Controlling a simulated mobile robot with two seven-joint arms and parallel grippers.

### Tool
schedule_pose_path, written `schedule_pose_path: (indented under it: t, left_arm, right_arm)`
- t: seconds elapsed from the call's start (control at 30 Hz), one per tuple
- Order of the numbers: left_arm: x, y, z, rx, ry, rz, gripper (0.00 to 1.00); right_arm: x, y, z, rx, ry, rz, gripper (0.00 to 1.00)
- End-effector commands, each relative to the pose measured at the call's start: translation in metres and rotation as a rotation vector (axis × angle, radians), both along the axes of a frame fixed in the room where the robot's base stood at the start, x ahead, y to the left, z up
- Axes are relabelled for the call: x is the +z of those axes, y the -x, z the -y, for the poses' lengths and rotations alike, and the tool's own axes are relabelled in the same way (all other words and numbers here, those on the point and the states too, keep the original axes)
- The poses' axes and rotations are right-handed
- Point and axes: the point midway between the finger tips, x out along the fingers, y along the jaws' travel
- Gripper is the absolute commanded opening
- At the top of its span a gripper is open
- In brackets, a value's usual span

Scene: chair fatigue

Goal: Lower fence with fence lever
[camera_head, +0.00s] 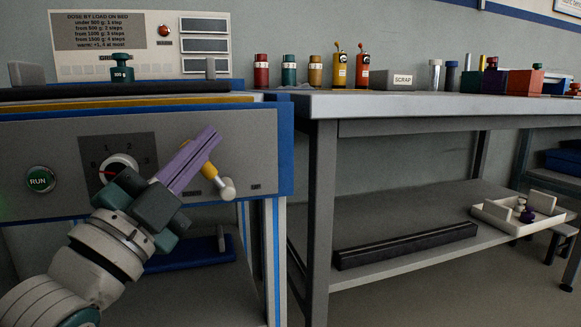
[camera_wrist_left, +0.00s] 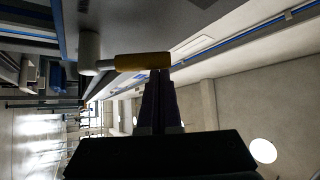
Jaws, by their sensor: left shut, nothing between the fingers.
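The fingers cover part of the lever in the head view. In the left wrist view the lever's yellow shaft (camera_wrist_left: 142,61) lies across the fingertips (camera_wrist_left: 160,74), with the knob (camera_wrist_left: 89,52) at left; whether they touch I cannot tell. A long black bar (camera_head: 60,94) lies along the machine top; whether it is the fence is unclear. My right gripper is out of view.
A green RUN button (camera_head: 40,179) and a numbered dial (camera_head: 118,166) sit on the panel left of the lever. A green weight (camera_head: 122,70) stands on top. A grey workbench (camera_head: 420,106) with several bottles stands at right. Free space lies in front of the panel.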

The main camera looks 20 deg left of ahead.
Motion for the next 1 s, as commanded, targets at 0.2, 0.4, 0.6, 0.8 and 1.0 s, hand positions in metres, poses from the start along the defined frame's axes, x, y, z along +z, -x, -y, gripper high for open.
schedule_pose_path:
  t: [0.2,0.4,0.6,0.8,1.0]
  left_arm:
    - [-0.007,0.004,-0.007,0.001,0.099,0.066,0.0]
    - [-0.007,0.006,-0.009,0.0,0.146,0.099,0.0]
    - [-0.007,0.007,-0.011,0.0,0.163,0.11,0.0]
    - [-0.006,0.007,-0.011,0.001,0.164,0.11,0.0]
    - [-0.006,0.007,-0.011,0.001,0.163,0.109,0.0]
  right_arm:
    - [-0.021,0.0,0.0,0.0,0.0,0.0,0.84]
    - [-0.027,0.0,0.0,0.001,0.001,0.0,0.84]
    - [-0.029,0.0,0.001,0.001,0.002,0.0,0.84]
    - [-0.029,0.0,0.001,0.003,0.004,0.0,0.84]
    - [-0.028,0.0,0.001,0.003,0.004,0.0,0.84]
